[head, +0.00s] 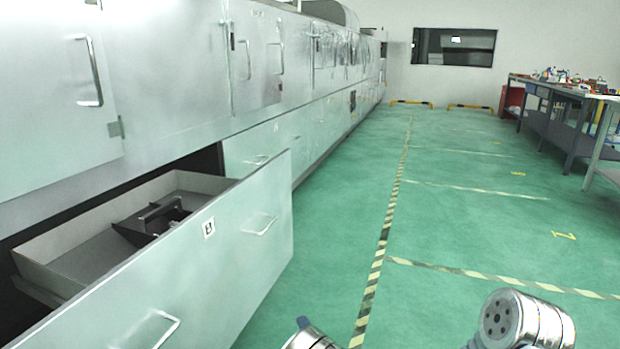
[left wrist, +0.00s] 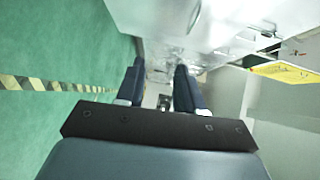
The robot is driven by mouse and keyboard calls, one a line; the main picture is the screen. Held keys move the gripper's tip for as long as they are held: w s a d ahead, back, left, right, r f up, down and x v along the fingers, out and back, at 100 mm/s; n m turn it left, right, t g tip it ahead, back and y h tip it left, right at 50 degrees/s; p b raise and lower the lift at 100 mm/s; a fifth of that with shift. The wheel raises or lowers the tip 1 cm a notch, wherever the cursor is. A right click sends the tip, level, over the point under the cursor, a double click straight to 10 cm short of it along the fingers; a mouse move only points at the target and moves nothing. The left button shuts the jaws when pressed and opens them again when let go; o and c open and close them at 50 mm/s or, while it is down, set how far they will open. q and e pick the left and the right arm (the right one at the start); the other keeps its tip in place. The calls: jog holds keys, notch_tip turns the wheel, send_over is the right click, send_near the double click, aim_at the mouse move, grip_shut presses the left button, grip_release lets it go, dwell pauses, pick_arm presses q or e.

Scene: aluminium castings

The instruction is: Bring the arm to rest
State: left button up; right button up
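My left gripper (left wrist: 160,66) shows in the left wrist view with its two dark fingers spread apart and nothing between them. Behind the fingers are the green floor on the left and pale cabinet fronts. In the head view only metal arm parts of mine show at the bottom edge, at the middle and the right, and no fingers can be made out there. My right gripper is not in view.
A large drawer (head: 225,262) stands pulled out at the left, with a dark handled object (head: 150,218) inside. Pale cabinets (head: 170,80) line the left wall. A workbench (head: 560,92) with small items stands at the right. The striped green floor (head: 460,215) between is clear.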

pick_arm(q)
jog(key=s+a+f+n+g+h, duration=0.25)
jog(key=s+a+f+g, duration=0.2)
jog(key=f, duration=0.35)
jog(key=s+a+f+n+g+h, duration=0.2)
jog(key=s+a+f+n+g, duration=0.15)
jog(key=s+a+f, duration=0.35)
jog(key=s+f+n+g+h, duration=0.1)
jog(key=s+n+g+h, duration=0.1)
jog(key=s, duration=0.7)
jog(key=s+d+f+n+g+h+p, duration=0.1)
jog(key=s+n+g+h, duration=0.2)
jog(key=s+n+g, duration=0.2)
jog(key=s+n, duration=0.2)
jog(key=s, duration=0.2)
jog(key=shift+s+f+h, duration=0.25)
jog(key=shift+h, duration=0.1)
